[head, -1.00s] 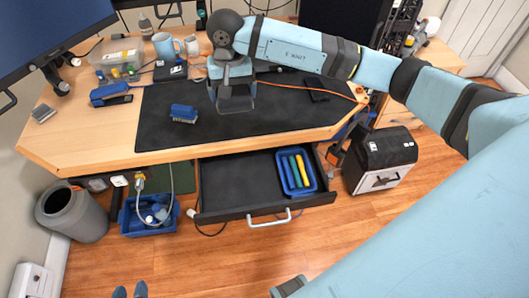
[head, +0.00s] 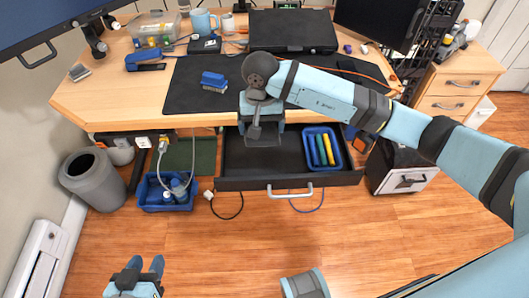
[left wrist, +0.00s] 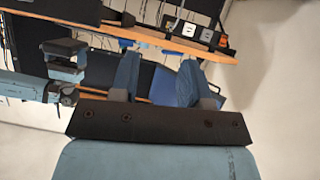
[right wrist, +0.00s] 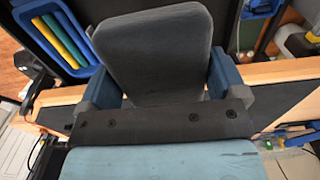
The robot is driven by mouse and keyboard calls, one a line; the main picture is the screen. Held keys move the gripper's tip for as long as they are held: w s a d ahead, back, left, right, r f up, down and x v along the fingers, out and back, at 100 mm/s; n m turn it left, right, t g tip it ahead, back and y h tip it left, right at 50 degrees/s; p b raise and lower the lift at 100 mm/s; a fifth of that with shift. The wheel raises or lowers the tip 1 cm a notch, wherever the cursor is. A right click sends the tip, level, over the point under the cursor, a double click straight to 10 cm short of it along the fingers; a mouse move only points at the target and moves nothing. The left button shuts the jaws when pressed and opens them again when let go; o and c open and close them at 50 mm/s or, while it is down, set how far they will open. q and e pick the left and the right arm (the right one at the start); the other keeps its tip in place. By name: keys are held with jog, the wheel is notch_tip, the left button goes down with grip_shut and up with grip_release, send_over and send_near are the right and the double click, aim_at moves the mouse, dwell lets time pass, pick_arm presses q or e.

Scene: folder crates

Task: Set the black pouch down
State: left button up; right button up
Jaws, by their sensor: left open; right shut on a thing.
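The dark grey-black pouch shows large in the right wrist view (right wrist: 155,55), between the two fingers of my right gripper (right wrist: 160,80), which is shut on it. In the head view my right gripper (head: 262,122) is over the open drawer (head: 232,185), near the desk's front edge, with the pouch (head: 263,140) below it. I cannot tell if the pouch touches the drawer floor. My left gripper (head: 140,266) is open and empty at the bottom left, above the floor; its spread fingers also show in the left wrist view (left wrist: 160,70).
A blue tray (head: 337,143) with green, blue and yellow sticks fills the drawer's right part; the left part is bare. A blue bin (head: 165,206) and grey bin (head: 92,185) stand on the floor.

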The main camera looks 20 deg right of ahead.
send_over(262, 159)
notch_tip(262, 159, down, 6)
jog(key=shift+b, duration=0.4)
notch_tip(262, 159, down, 5)
jog(key=shift+f+b, duration=0.1)
jog(key=shift+b, duration=0.35)
jog(key=shift+w, duration=0.1)
jog(key=shift+f, duration=0.15)
pick_arm(q)
jog(key=r, duration=0.1)
jog(key=w+d+r+t, duration=0.1)
jog(key=r+h, duration=0.1)
jog(key=shift+w+d+t, duration=0.15)
jog(key=shift+d+t, duration=0.1)
jog(key=shift+t, duration=0.15)
pick_arm(e)
jog(key=o, duration=0.7)
